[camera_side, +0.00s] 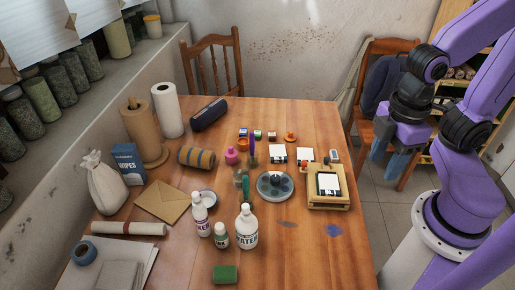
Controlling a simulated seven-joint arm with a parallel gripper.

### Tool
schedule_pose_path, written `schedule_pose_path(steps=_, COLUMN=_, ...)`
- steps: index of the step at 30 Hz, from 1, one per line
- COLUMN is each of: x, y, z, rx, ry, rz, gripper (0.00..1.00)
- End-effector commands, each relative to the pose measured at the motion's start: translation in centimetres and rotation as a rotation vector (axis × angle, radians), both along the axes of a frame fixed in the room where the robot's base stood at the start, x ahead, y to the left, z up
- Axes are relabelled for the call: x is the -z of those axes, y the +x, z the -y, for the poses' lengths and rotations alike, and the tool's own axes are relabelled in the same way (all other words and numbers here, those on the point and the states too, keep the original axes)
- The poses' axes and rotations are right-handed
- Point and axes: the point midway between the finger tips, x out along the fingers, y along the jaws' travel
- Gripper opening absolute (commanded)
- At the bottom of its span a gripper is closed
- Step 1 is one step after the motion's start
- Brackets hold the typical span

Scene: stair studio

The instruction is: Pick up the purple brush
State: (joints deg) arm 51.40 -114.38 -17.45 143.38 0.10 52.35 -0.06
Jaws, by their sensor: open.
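A thin, dark purple upright shape (252,148), which looks like the purple brush, shows near the middle of the table, just right of a small pink bottle (232,155). It is small in the picture, and I cannot tell what its lower end rests in or on. A green upright piece (245,186) is just in front of it. My gripper (387,160) has blue fingers and hangs pointing down, off the table's right side. It is open with nothing seen between the fingers, well apart from the purple shape and to its right.
White bottles (247,226) stand in front. A paper towel roll (168,110) stands at the back left. The front right is mostly clear.

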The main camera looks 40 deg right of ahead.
Motion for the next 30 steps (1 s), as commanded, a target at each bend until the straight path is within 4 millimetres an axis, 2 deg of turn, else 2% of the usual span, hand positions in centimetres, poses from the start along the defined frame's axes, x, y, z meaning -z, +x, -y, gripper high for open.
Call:
schedule_pose_path(steps=5, x=-0.3, y=1.7, z=-1.2, rx=-0.018, ry=-0.003, rz=0.0, gripper=0.48)
schedule_pose_path(steps=8, x=-0.7, y=4.2, z=-2.6, rx=-0.047, ry=-0.007, rz=0.001, gripper=0.48)
schedule_pose_path(steps=12, x=-1.0, y=8.7, z=-4.8, rx=-0.1, ry=-0.012, rz=0.002, gripper=0.48)
schedule_pose_path(steps=19, x=-0.9, y=16.7, z=-7.1, rx=-0.192, ry=-0.019, rz=0.001, gripper=0.48)
schedule_pose_path(steps=24, x=-0.1, y=22.7, z=-7.7, rx=-0.259, ry=-0.024, rz=0.0, gripper=0.48)
schedule_pose_path(steps=30, x=1.4, y=29.7, z=-7.0, rx=-0.338, ry=-0.027, rz=-0.002, gripper=0.48)
